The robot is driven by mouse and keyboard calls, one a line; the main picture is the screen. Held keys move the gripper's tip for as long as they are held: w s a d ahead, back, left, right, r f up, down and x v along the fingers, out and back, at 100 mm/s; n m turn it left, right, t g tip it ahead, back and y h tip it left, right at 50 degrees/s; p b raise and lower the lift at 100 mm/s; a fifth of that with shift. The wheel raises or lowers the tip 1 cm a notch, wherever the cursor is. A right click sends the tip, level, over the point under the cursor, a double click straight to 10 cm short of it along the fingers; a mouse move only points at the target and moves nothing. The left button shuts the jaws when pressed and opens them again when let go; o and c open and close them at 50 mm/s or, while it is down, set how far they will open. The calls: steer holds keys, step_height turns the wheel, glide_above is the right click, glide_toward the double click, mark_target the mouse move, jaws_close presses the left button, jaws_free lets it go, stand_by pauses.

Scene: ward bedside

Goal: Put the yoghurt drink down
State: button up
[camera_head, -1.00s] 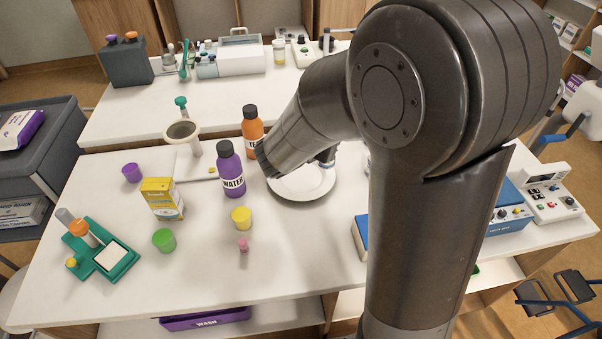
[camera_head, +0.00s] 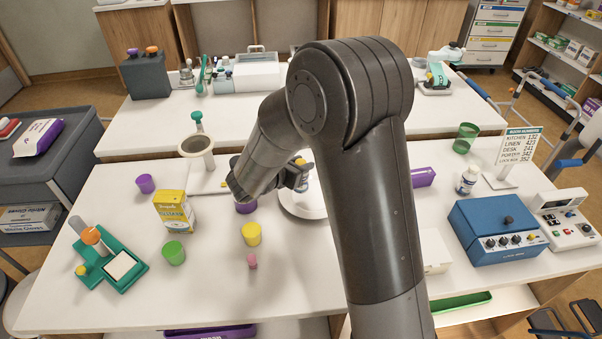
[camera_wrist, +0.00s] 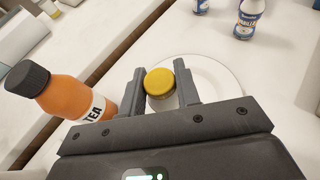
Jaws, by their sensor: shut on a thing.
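My gripper (camera_head: 298,182) is shut on a small bottle with a yellow cap (camera_wrist: 160,83), which I take to be the yoghurt drink. In the wrist view the cap sits between both fingers, overlapping the left side of the plate (camera_wrist: 228,78). I cannot tell whether the bottle's base touches anything.
An orange TEA bottle (camera_wrist: 75,98) stands close left of my gripper. A yellow cup (camera_head: 251,234) and pink item (camera_head: 252,262) stand in front. A blue box (camera_head: 497,231) is right. The front table edge is clear.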

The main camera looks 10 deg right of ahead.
steer(key=shift+f, duration=1.8)
steer(key=o, duration=1)
steer(key=shift+f, duration=0.1)
